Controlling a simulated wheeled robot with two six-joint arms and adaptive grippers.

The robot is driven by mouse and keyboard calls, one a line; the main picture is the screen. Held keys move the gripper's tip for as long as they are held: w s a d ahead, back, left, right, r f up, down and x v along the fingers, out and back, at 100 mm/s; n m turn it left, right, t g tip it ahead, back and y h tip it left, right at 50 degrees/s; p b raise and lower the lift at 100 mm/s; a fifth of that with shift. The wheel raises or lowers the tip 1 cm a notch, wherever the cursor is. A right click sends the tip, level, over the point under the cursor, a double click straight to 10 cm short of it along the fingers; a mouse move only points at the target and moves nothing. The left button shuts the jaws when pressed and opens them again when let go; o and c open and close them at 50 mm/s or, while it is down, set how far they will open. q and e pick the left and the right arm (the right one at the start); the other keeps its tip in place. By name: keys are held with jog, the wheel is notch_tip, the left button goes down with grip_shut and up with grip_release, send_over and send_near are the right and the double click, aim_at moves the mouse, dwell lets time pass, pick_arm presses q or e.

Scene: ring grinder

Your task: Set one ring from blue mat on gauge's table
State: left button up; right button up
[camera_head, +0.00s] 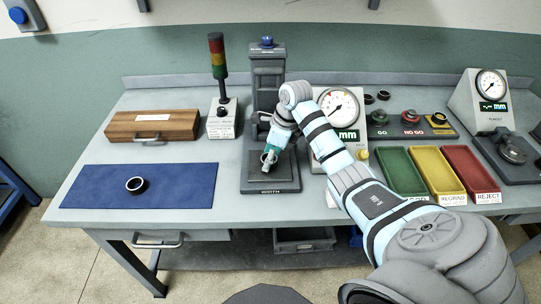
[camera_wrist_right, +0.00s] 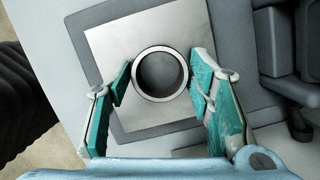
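The blue mat (camera_head: 90,190) lies at the left of the bench with one dark ring (camera_head: 136,185) flat on it. The gauge marked WIDTH (camera_head: 268,80) stands mid-bench, its low table (camera_head: 284,171) in front. My right gripper (camera_head: 268,158) is over that table. In the right wrist view, my right gripper (camera_wrist_right: 160,84) has its teal pads at both sides of a steel ring (camera_wrist_right: 161,97), seen from above over the square metal plate (camera_wrist_right: 120,45). The pads appear to touch it. Whether the ring rests on the plate is hard to tell. My left gripper is out of view.
A dial unit (camera_head: 338,112) stands right of the gauge. Green (camera_head: 399,187), yellow (camera_head: 437,181) and red (camera_head: 472,172) bins lie further right. A wooden case (camera_head: 152,125) and a signal light (camera_head: 217,60) stand behind the mat. The mat's surroundings are clear.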

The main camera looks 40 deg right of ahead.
aim_at(276, 159)
jog(key=shift+o, duration=1)
jog(key=shift+s, duration=0.1)
jog(key=shift+r, duration=0.1)
jog(key=shift+r, duration=0.25)
jog(key=v, duration=0.5)
jog(key=shift+d+r+p, duration=0.2)
jog(key=shift+r+p, duration=0.1)
jog(key=shift+r, duration=0.1)
jog(key=a+p+v, duration=0.1)
jog(key=p+v, duration=0.3)
jog(key=v, duration=0.2)
jog(key=shift+s+d, duration=0.15)
jog(key=shift+d, duration=0.3)
